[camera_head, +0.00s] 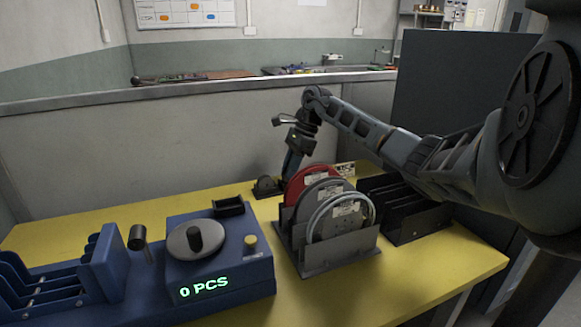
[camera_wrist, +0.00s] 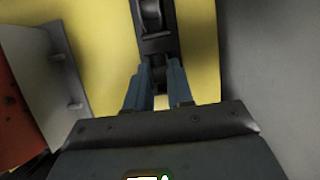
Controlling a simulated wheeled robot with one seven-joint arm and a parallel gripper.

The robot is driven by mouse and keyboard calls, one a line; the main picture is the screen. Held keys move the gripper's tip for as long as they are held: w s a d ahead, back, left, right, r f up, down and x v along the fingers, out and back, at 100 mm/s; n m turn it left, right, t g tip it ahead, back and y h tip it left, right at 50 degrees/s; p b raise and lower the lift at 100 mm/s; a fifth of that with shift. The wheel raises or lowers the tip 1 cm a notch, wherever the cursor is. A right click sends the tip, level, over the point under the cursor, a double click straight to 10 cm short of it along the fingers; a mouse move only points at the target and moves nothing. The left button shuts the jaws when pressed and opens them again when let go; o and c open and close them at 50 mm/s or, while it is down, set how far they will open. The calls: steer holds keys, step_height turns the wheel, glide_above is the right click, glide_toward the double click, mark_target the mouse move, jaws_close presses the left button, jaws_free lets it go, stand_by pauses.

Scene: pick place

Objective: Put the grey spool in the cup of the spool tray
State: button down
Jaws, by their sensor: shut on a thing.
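The spool tray (camera_head: 268,192) looks like a small dark holder on the yellow table, left of and behind the reel rack. It shows at the top of the wrist view (camera_wrist: 157,46), with a rounded grey part (camera_wrist: 150,14) at its far end. My gripper (camera_head: 288,176) points down at the right end of this holder. In the wrist view my gripper's blue fingers (camera_wrist: 158,72) are close together, shut on a small dark thing that I take to be the grey spool. It is mostly hidden between them, and I cannot tell whether it touches the tray.
A rack (camera_head: 318,262) with red and grey reels (camera_head: 342,220) stands close in front of my gripper. A black slotted rack (camera_head: 418,226) is to its right. A blue counting machine (camera_head: 222,278) reading 0 PCS fills the front left. A grey wall (camera_head: 170,148) stands behind the table.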

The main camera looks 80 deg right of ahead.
steer(key=shift+f, duration=0.3)
steer(key=c, duration=0.6)
jaws_free()
steer(key=shift+r, duration=0.1)
steer(key=shift+r+p, duration=1.9)
steer(key=shift+r, duration=2.05)
